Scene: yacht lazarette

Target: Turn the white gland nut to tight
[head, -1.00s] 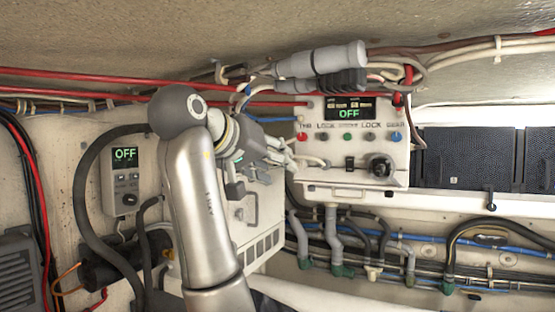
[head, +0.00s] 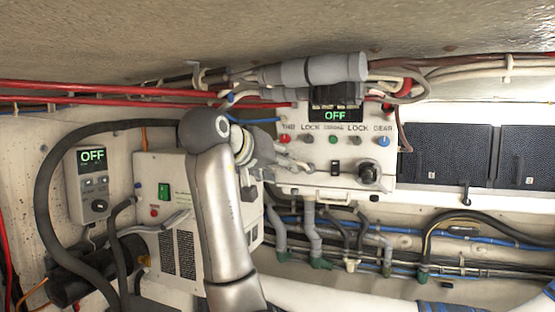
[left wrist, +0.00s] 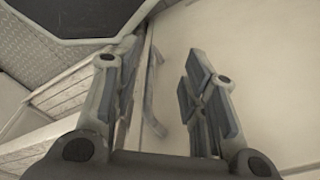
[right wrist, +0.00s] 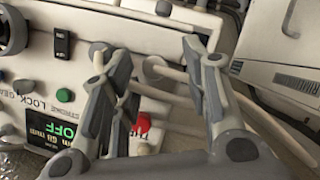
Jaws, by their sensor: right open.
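A small whitish fitting (head: 350,265) sits among green ones on the lower pipes in the head view. I cannot tell for sure whether it is the white gland nut. My right gripper (head: 280,165) is at the lower left edge of the control box (head: 330,181), above and left of that fitting. In the right wrist view my right gripper (right wrist: 152,75) is open, with pale cables and a red button (right wrist: 142,122) behind the gap between its fingers. My left gripper (left wrist: 157,75) is open and empty in the left wrist view, and out of the head view.
A white box with vents (head: 170,232) stands left of my right arm. Red cables (head: 110,87) and a grey cylinder (head: 325,69) run overhead. Dark panels (head: 445,155) hang at right. A pale bar handle (left wrist: 152,85) shows beyond my left fingers.

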